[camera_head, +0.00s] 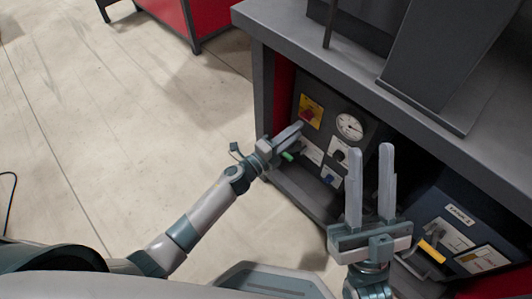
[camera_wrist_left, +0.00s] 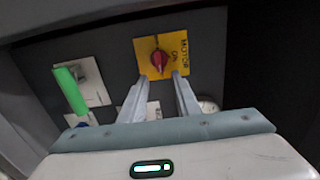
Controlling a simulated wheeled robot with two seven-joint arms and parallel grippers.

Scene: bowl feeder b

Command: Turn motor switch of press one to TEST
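The motor switch is a red knob (camera_head: 307,114) on a yellow plate, on the dark front panel under the grey bench. My left gripper (camera_head: 299,125) is at the panel, just below the knob. In the wrist view its two fingers (camera_wrist_left: 160,77) are apart, with tips flanking the knob's lower end; I cannot tell whether they touch it. No TEST label is readable. My right gripper (camera_head: 371,150) is open and empty, in front of the bench.
The panel also has a round gauge (camera_head: 350,126), a black knob (camera_head: 338,156) and a green-handled lever (camera_wrist_left: 70,90) near my left gripper. A dark blue box (camera_head: 455,205) with a yellow handle stands at right. The floor (camera_head: 110,110) at left is clear.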

